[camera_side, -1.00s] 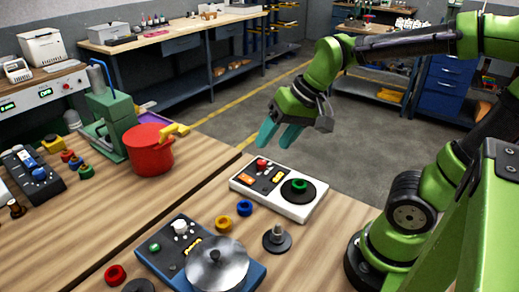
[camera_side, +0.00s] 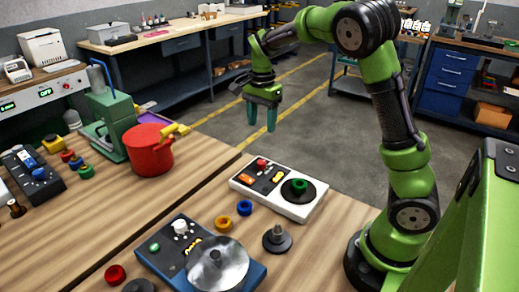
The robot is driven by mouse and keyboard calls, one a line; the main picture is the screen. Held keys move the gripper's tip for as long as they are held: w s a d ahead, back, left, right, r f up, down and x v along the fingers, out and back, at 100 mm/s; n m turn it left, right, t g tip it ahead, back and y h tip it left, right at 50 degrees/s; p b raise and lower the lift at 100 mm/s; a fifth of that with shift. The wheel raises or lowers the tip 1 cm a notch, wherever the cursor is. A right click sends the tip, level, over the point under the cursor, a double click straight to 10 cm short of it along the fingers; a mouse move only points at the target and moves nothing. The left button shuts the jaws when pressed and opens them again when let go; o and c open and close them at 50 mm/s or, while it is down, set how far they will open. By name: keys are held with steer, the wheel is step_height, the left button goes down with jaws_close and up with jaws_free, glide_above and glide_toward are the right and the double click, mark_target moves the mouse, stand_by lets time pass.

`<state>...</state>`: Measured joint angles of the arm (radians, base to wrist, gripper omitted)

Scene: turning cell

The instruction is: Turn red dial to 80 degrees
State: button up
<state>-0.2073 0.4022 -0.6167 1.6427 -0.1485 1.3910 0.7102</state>
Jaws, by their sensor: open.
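A small red dial (camera_side: 262,162) sits at the upper left of a white control box (camera_side: 313,208) with dark panels on the wooden table. A green knob on a black disc (camera_side: 299,188) is on the same box, to the right. My gripper (camera_side: 261,129) has teal fingers that point down, apart and empty. In the picture it is above the red dial, with clear space between them. The dial's angle marks are too small to read.
A blue box with a silver disc (camera_side: 217,262) stands in front. Loose blue (camera_side: 244,208), orange (camera_side: 224,224) and red (camera_side: 115,274) rings lie nearby. A spindle on a dark base (camera_side: 278,238) is right of them. A red pot (camera_side: 150,152) stands at left.

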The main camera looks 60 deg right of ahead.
mark_target(262, 162)
step_height(262, 162, down, 13)
steer(key=shift+f, duration=0.2)
steer(key=shift+c, duration=0.3)
jaws_close()
